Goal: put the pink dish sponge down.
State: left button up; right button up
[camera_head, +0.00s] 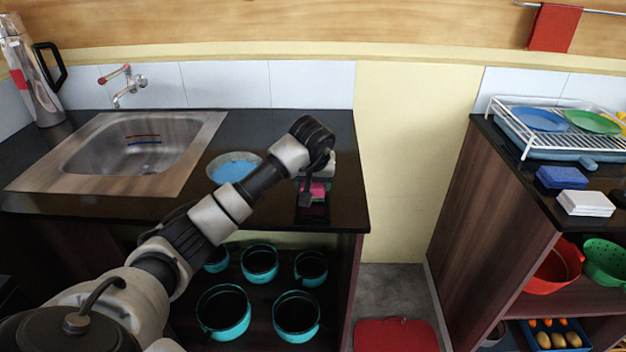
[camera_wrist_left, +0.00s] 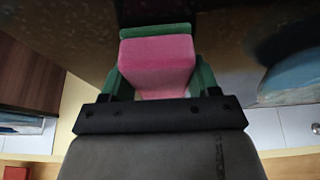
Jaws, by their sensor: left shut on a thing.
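The pink dish sponge (camera_head: 317,188) shows in the head view just below my left gripper (camera_head: 311,192), over the right end of the dark counter (camera_head: 270,205). In the left wrist view the pink sponge (camera_wrist_left: 156,62) sits between the green fingers of my left gripper (camera_wrist_left: 158,85), which is shut on it. A green strip lies along the sponge's far edge there. The sponge is close to the dark counter surface; I cannot tell whether it touches it. The wrist partly hides the sponge in the head view. My right gripper is not in view.
A bowl with blue inside (camera_head: 233,168) stands left of the gripper. The sink (camera_head: 75,170) is further left. Several teal pots (camera_head: 223,312) stand below the counter. A gap separates the right-hand cabinet (camera_head: 490,210).

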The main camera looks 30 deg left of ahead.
pick_arm(q)
jog(key=o, duration=0.8)
jog(key=shift+f, duration=0.1)
jog(key=shift+o, duration=0.2)
jog(key=v, duration=1.2)
jog(key=shift+d, duration=0.1)
